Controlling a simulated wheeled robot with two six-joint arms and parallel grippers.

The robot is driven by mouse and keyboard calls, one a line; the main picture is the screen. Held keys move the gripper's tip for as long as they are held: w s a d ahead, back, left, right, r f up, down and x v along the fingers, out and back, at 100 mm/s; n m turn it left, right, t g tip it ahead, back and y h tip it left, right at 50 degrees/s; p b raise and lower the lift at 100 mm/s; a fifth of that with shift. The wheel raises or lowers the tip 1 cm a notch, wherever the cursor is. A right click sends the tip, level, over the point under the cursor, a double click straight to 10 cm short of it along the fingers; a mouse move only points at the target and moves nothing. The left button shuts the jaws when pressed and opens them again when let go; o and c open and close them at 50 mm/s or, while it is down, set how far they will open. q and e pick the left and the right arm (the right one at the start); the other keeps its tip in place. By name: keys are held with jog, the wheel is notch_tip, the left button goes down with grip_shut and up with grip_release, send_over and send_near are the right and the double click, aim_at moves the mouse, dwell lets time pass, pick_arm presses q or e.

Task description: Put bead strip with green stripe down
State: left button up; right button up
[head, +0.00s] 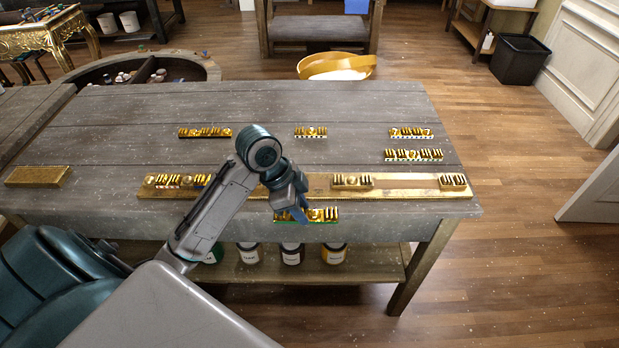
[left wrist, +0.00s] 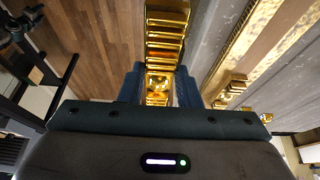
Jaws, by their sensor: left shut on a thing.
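The bead strip with green stripe (head: 322,215) is gold with a green lower edge. My left gripper (head: 300,213) is shut on it near the strip's left half and holds it at the table's front edge, in front of the long gilt board (head: 260,188). In the left wrist view the gold strip (left wrist: 165,35) runs between the two blue fingers (left wrist: 160,88), with floor to its left and tabletop to its right. I cannot tell its height exactly. The fingers and wrist hide part of the strip. My right gripper is not in view.
Gold bead strips sit on the board at left (head: 185,180), middle (head: 352,181) and right end (head: 453,180). Other strips lie behind it (head: 205,132), (head: 311,132), (head: 411,132), (head: 413,155). A gold block (head: 38,176) lies far left. The grey tabletop (head: 290,105) is clear at the back.

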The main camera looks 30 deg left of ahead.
pick_arm(q)
jog(key=w+a+p, duration=0.1)
jog(key=w+a, duration=0.1)
jog(key=w, duration=0.2)
jog(key=w+a+p, duration=0.2)
jog(key=w+a, duration=0.1)
jog(key=w, duration=0.1)
jog(key=w+a+f+p, duration=0.1)
jog(key=w+a+p, duration=0.1)
jog(key=w+a, duration=0.1)
jog(key=shift+w+a, duration=0.1)
jog(key=shift+w, duration=0.35)
jog(key=shift+w+a, duration=0.15)
jog(key=shift+f+p, duration=0.3)
notch_tip(320, 180, down, 2)
jog(key=shift+f+p, duration=0.1)
jog(key=shift+p, duration=0.6)
jog(key=shift+f, duration=0.55)
jog(key=o, duration=1)
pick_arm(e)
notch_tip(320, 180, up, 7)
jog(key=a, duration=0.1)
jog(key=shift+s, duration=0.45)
